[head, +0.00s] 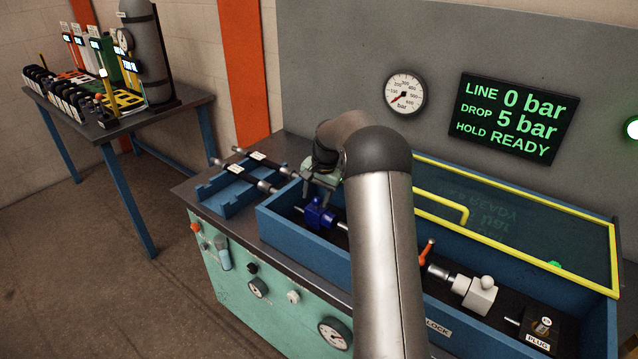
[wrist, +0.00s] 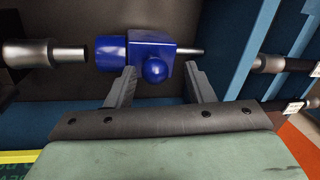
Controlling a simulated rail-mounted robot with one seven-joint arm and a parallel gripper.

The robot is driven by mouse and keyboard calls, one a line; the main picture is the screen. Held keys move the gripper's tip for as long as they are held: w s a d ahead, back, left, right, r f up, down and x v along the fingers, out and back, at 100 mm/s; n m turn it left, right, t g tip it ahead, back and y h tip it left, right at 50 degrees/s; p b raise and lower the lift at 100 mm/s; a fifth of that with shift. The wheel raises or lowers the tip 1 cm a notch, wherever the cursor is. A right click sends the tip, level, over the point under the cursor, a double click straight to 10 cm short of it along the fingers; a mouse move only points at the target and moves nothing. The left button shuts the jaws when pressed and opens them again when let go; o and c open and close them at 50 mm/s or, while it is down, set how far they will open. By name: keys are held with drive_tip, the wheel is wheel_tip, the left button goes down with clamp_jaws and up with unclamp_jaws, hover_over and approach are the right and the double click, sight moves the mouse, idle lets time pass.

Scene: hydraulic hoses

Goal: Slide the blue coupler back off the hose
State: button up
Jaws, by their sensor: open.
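The blue coupler (wrist: 138,50), with a block body and a round blue knob, lies across the upper middle of the wrist view. In the head view the coupler (head: 319,215) is in the blue trough below my gripper. A thin silver tip (wrist: 190,51) sticks out of its right end in the wrist view. A silver hose end (wrist: 62,54) points at its left end, with a small gap between. My gripper (wrist: 161,68) is open, its fingers on either side of the knob, the right one near the coupler's right end. I cannot tell whether they touch it.
The trough has blue walls (head: 300,252) and a yellow-framed clear lid (head: 520,215), raised behind it. A blue rack (head: 228,197) with black hoses stands to the left. A white valve (head: 478,293) and a plug block (head: 538,330) sit at the trough's right.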

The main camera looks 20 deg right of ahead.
sight(326, 211)
wheel_tip(326, 211, up, 17)
drive_tip(key=s+d+b, duration=0.1)
drive_tip(key=s+d, duration=0.1)
drive_tip(key=shift+s+b, duration=0.3)
drive_tip(key=shift+b, duration=0.1)
drive_tip(key=shift+a, duration=0.1)
drive_tip(key=s+a+n, duration=0.4)
drive_tip(key=s+a, duration=0.9)
drive_tip(key=s, duration=0.1)
drive_tip(key=s+a+f+n, duration=0.2)
drive_tip(key=s+f, duration=0.1)
drive_tip(key=s, duration=0.5)
drive_tip(key=s+a+f+n+h, duration=0.1)
drive_tip(key=s+a+f+n, duration=0.1)
drive_tip(key=s, duration=0.6)
drive_tip(key=s+a+f+n+g, duration=0.1)
drive_tip(key=s+a+f+n, duration=0.1)
drive_tip(key=s+f, duration=0.4)
drive_tip(key=shift+s+a+f, duration=0.2)
drive_tip(key=shift+s+a, duration=0.5)
drive_tip(key=shift+s, duration=0.2)
